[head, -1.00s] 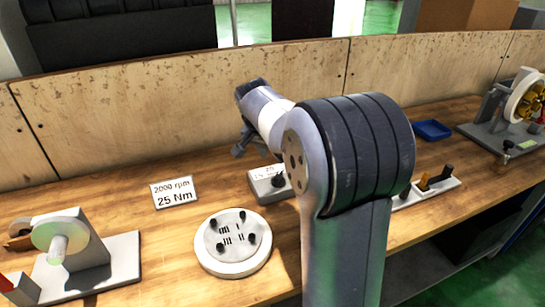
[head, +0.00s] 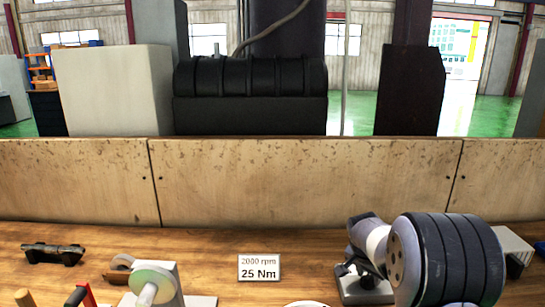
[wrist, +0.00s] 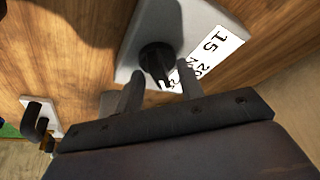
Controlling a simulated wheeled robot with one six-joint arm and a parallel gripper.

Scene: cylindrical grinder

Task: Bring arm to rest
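My arm reaches over the wooden bench at the lower right of the head view. My gripper (head: 368,268) hangs close to a small grey box with a dial (head: 362,292), and the wrist hides part of it. In the wrist view my gripper's two fingers (wrist: 161,86) stand apart with nothing visible held between them. The box's black knob (wrist: 155,62) lies just beyond the fingertips, roughly in line with the gap. I cannot tell whether a finger touches it. A white label reading "15" and "20" (wrist: 210,45) is on the box beside the knob.
A sign reading "2000 rpm 25 Nm" (head: 259,268) stands left of the box. A grinding wheel on a mount (head: 152,282) and a dark bar-shaped part (head: 53,254) are at the left. A wooden back panel (head: 300,182) runs behind the bench.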

